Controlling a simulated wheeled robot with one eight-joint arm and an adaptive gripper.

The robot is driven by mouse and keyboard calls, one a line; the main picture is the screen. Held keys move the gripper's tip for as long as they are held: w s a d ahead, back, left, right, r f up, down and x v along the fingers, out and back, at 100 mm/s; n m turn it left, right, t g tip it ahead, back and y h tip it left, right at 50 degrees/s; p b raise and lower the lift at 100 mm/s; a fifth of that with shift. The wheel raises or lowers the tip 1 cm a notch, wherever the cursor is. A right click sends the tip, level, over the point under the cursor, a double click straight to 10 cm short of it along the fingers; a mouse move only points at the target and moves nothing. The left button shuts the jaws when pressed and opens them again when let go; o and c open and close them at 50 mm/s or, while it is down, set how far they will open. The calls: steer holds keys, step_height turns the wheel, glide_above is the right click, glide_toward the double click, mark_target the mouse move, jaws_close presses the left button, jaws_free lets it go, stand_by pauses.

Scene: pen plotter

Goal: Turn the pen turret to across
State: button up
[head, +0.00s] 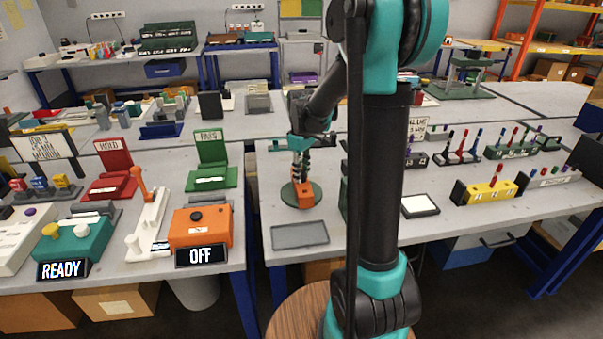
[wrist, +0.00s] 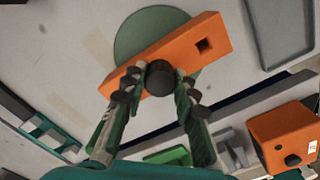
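The pen turret is an orange bar (wrist: 210,40) with a square hole near one end and a round black knob (wrist: 160,78) on it. It sits on a round green base (wrist: 140,28). In the wrist view the bar lies slantwise, its holed end at upper right. In the head view the orange bar (head: 304,195) shows on its green disc (head: 288,192), below my gripper (head: 300,165). In the wrist view my gripper (wrist: 160,84) is open, with one finger on each side of the knob. Small gaps seem to show; contact is unclear.
A grey tray (head: 300,235) lies in front of the turret. To the left, across a gap between tables, stands an orange box (head: 200,226) with an OFF sign (head: 201,256). A teal READY box (head: 75,240) is farther left. Racks of pens (head: 487,190) stand at right.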

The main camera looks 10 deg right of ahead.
jaws_close()
steer(key=shift+m, duration=9)
steer(key=o, duration=0.9)
jaws_free()
steer(key=shift+c, duration=0.2)
